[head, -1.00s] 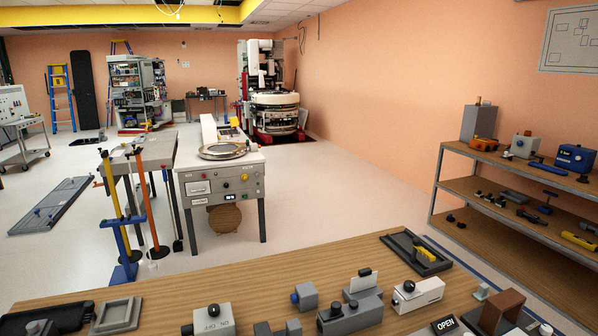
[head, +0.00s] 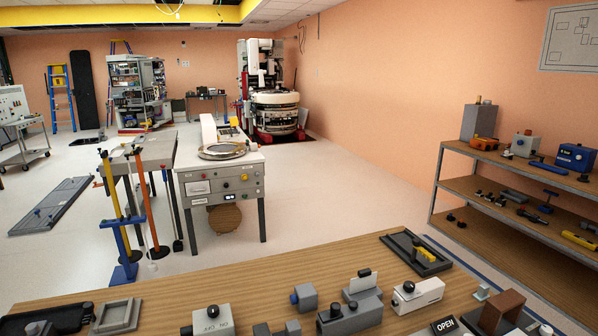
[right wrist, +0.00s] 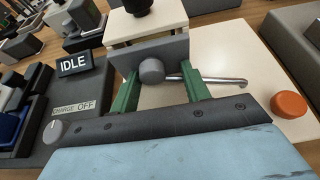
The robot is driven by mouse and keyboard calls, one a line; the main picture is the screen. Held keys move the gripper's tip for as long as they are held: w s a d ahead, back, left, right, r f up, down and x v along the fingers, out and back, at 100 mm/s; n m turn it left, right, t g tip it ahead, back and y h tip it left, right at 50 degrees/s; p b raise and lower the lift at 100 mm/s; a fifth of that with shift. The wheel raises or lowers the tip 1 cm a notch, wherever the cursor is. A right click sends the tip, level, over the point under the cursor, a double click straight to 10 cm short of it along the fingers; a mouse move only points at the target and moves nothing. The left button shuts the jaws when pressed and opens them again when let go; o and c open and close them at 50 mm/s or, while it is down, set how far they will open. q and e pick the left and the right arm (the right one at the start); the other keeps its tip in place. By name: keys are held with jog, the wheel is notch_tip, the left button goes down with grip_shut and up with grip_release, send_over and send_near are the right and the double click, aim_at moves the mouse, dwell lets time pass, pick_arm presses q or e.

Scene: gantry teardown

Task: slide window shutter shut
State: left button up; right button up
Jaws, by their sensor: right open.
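In the right wrist view, my right gripper (right wrist: 159,69) shows two green fingers that stand apart. A round grey knob (right wrist: 151,71) on a dark grey plate (right wrist: 124,60) sits between the fingertips, nearer the left one. I cannot tell whether either finger touches the knob. The plate may be the window shutter, but no label confirms it. A bent metal rod (right wrist: 222,81) runs right from near the knob, partly behind the right finger. Neither gripper shows in the head view.
A cream block with a black knob (right wrist: 140,6) stands behind the plate. An orange knob (right wrist: 289,104) is at right, and IDLE (right wrist: 75,64) and CHARGE OFF labels at left. In the head view, the wooden bench (head: 200,280) holds several small fixtures along its near edge.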

jog(key=shift+a+r, duration=0.4)
jog(key=shift+r, duration=0.05)
jog(key=s, duration=0.2)
jog(key=s+d+p, duration=0.1)
jog(key=s, duration=0.1)
jog(key=s+d+p, duration=0.1)
jog(key=s, duration=0.1)
jog(key=shift+s+d+f, duration=0.25)
